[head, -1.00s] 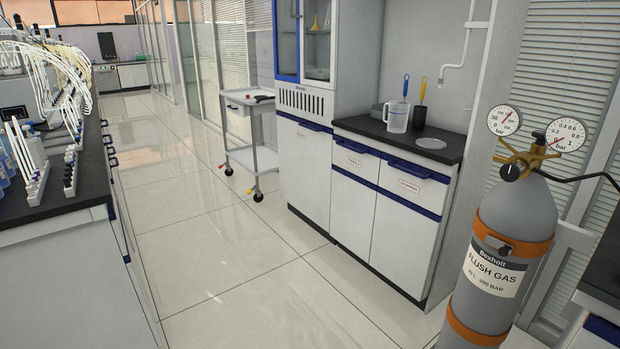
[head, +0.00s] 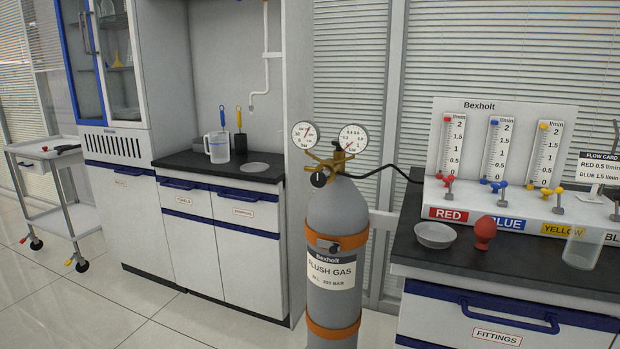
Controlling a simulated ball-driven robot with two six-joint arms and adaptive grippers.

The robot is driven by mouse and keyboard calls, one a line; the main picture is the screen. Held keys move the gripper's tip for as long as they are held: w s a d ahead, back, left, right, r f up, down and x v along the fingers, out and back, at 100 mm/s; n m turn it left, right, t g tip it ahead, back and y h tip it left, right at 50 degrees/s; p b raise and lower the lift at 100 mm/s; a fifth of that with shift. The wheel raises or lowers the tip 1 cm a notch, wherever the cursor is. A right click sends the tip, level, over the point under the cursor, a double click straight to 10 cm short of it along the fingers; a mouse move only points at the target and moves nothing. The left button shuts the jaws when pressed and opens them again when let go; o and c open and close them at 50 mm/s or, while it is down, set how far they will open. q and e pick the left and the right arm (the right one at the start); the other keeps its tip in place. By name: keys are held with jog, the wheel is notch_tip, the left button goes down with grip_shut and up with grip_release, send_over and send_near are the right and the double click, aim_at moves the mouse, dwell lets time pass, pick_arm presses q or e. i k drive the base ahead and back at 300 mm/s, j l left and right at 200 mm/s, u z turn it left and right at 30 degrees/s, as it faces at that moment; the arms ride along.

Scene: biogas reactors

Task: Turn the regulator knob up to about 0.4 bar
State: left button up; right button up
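The grey flush gas cylinder (head: 334,215) stands upright near the middle of the head view, held by orange straps. A brass regulator (head: 330,163) sits on top of it, with a black knob (head: 319,179) at its front left. The left gauge (head: 305,135) and the right gauge (head: 353,138) rise above the regulator. The right gauge has the scale running to 1 bar; its red needle points to the lower left, near the low end, but the exact reading is too small to tell. Neither of my grippers is in view.
Right of the cylinder, a dark bench (head: 410,250) carries a flowmeter panel (head: 460,110), a bowl (head: 435,235), a red bulb (head: 484,232) and a clear beaker (head: 582,249). A black hose (head: 395,168) runs from the regulator to the panel. Left are a sink counter (head: 190,168) and trolley (head: 60,190).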

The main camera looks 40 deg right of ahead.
aim_at(319, 180)
jog(key=z, duration=1.2)
